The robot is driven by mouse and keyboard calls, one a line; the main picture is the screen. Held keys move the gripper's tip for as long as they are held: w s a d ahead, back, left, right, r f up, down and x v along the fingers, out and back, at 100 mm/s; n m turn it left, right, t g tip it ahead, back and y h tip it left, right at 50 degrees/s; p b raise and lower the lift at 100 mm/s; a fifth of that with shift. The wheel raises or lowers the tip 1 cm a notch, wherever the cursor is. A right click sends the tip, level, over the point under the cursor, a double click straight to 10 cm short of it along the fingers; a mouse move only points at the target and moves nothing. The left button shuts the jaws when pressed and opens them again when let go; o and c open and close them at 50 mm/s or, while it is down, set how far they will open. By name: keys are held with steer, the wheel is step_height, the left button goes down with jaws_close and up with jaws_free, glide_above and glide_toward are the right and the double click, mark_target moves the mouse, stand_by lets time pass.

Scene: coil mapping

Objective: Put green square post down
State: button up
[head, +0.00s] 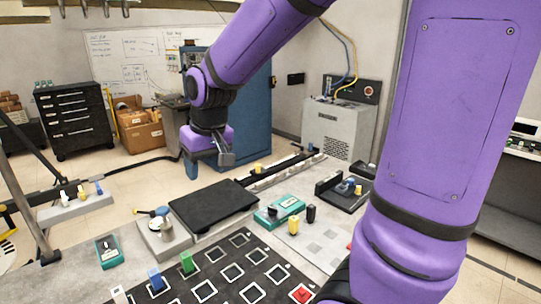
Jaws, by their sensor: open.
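The green square post (186,262) stands upright on the black mat with white square outlines (222,250), near the mat's left side. My gripper (226,159) is open and hangs above and behind the mat, over the far side of the dark flat plate (213,206). It is well apart from the green post, and nothing shows between its fingers. A blue post (155,278) stands to the left of the green one, and a white post (119,296) is farther left at the picture's bottom edge.
A red piece (301,293) sits at the mat's front right. A yellow post (293,225) and a black post (311,213) stand near a teal box (268,215). A grey device (163,238) and another teal box (109,251) are at left. My arm hides the right side.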

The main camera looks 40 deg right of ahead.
steer(key=s+d+r+t, duration=0.1)
steer(key=s+r, duration=0.2)
steer(key=s, duration=0.6)
steer(key=s+d+r+t, duration=0.1)
steer(key=s+r, duration=0.3)
steer(key=s, duration=0.5)
steer(key=shift+d+r+h, duration=0.25)
steer(key=shift+d+h, duration=0.05)
steer(key=shift+d, duration=0.05)
